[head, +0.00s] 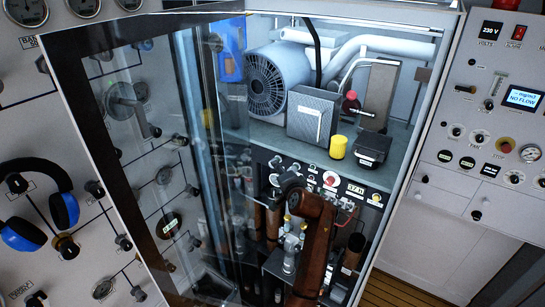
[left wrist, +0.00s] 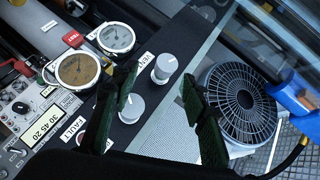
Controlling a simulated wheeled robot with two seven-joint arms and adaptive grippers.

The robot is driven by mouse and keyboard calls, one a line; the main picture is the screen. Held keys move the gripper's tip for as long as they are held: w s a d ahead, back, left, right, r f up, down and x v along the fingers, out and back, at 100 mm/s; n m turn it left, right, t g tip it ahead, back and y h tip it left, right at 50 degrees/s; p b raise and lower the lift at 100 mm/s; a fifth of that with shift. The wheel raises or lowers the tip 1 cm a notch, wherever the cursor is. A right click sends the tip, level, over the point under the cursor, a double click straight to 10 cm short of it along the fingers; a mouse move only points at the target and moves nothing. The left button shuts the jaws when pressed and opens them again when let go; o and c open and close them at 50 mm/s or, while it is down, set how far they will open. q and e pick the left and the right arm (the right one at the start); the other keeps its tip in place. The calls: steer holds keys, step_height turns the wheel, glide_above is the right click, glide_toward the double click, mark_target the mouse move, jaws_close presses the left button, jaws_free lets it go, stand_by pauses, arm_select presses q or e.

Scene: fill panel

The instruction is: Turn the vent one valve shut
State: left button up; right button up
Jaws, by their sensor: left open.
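In the left wrist view, two pale grey round knobs stand on a dark strip. The upper knob (left wrist: 164,68) has a small white label beside it that seems to begin with "VE". The lower knob (left wrist: 131,107) is partly covered by my left finger. I cannot read which one is vent one. My left gripper (left wrist: 160,82) is open and empty, with its two dark green fingers apart. The upper knob shows between the fingertips, and I see no contact. In the head view I cannot make out the gripper or these knobs clearly.
Two gauges (left wrist: 78,70), a "FAULT" label (left wrist: 72,131) and a number display (left wrist: 52,114) lie at the left in the wrist view. A round black fan grille (left wrist: 240,103) lies close on the right. In the head view, a glass door (head: 125,130) flanks the open cabinet.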

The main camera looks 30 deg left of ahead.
arm_select(q)
steer(key=shift+a+r+p+x, duration=0.15)
steer(key=shift+p+x, duration=0.15)
steer(key=shift+x, duration=0.95)
steer(key=shift+r+p+x, duration=0.1)
steer(key=shift+p+x, duration=0.2)
steer(key=shift+x, duration=0.95)
steer(key=shift+a+r+p+x, duration=0.15)
steer(key=shift+p+x, duration=0.15)
steer(key=shift+x, duration=0.95)
steer(key=shift+c, duration=0.5)
jaws_close()
